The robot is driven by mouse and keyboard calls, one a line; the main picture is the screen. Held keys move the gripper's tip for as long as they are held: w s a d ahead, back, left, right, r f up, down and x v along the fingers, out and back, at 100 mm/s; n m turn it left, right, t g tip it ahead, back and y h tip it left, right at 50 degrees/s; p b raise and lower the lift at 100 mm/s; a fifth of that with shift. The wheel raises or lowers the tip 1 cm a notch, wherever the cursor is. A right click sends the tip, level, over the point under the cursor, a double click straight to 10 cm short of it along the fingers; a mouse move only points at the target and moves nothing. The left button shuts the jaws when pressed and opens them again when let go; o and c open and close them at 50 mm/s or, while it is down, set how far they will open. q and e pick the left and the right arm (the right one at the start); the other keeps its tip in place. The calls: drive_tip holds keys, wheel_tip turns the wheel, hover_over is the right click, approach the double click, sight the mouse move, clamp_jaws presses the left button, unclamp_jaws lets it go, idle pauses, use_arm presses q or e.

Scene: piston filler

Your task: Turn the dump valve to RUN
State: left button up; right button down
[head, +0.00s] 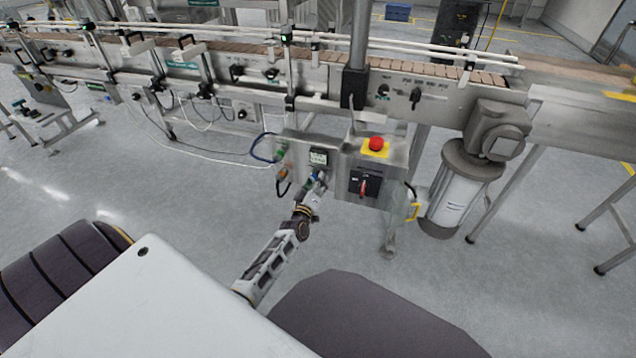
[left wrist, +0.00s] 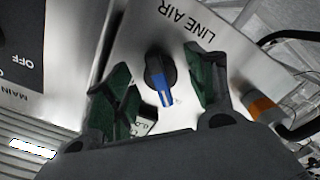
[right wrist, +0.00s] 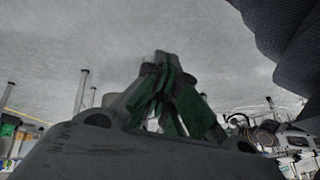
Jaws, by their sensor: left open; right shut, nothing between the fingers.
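A round black knob (left wrist: 160,72) with a blue pointer sits on a grey metal panel (left wrist: 140,30) marked LINE AIR in the left wrist view. The pointer aims toward the picture's bottom. I read no RUN label, so I cannot confirm this knob is the dump valve. My left gripper (left wrist: 158,64) is open, one green-padded finger on each side of the knob; contact is not visible. In the head view my left gripper (head: 317,186) reaches the front of the control box and mostly hides the knob. My right gripper (right wrist: 165,58) is shut and empty, fingertips together.
Right of the panel is a red switch (head: 363,187) on a black plate, with a red emergency button (head: 376,144) above it. A dark hose (head: 264,148) loops at the panel's left. The conveyor (head: 230,80) runs behind. Open floor (head: 170,210) lies left.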

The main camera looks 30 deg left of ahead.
use_arm(q)
drive_tip(key=shift+x, duration=0.8)
use_arm(e)
drive_tip(key=shift+s+a+f, duration=0.1)
drive_tip(key=shift+s+f, duration=0.1)
drive_tip(key=shift+f, duration=0.25)
drive_tip(key=shift+s+f, duration=0.15)
drive_tip(key=shift+f, duration=0.3)
use_arm(q)
drive_tip(key=shift+c, duration=0.5)
use_arm(e)
drive_tip(key=shift+w, duration=0.15)
use_arm(q)
drive_tip(key=c, duration=0.9)
use_arm(e)
drive_tip(key=shift+w+r, duration=0.1)
drive_tip(key=shift+r, duration=0.1)
